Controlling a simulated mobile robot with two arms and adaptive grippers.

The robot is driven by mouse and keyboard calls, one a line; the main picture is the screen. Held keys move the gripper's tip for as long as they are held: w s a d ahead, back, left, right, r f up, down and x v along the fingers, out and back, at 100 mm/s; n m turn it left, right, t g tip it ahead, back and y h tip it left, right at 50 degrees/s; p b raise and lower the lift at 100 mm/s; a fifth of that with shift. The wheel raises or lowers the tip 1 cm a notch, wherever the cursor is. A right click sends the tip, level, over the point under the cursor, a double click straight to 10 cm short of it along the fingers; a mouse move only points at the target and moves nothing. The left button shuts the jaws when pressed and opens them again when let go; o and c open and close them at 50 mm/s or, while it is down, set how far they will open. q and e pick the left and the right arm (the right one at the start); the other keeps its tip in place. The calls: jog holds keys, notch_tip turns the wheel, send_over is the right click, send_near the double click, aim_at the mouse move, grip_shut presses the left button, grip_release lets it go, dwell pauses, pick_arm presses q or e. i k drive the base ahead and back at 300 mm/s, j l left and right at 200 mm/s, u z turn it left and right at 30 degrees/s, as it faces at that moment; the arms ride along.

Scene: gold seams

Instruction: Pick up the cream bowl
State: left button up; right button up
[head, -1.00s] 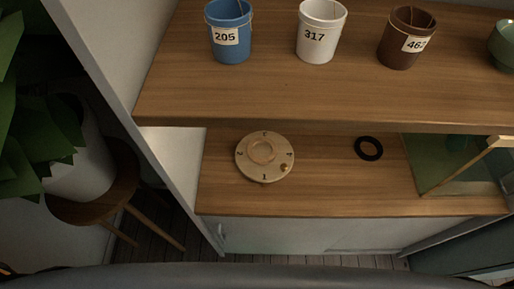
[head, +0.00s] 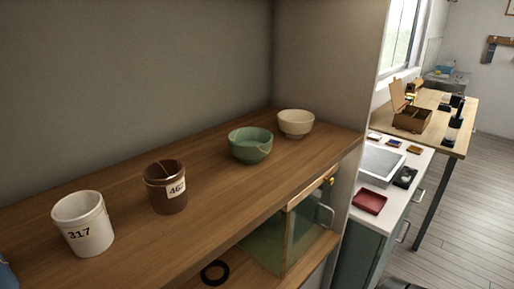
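The cream bowl (head: 295,124) stands upright on the wooden upper shelf (head: 215,205), near its right end and close to the back wall. A green bowl (head: 250,145) with a thin light seam line stands just to its left and a little nearer, apart from it or nearly so. Neither of my grippers shows in the head view.
A brown pot marked 462 (head: 166,188) and a white pot marked 317 (head: 84,224) stand further left on the shelf. A glass-fronted case (head: 287,232) and a black ring (head: 215,272) are on the lower shelf. An upright panel (head: 366,105) bounds the shelf's right end.

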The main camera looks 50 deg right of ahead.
aim_at(294, 123)
jog(key=z, duration=1.7)
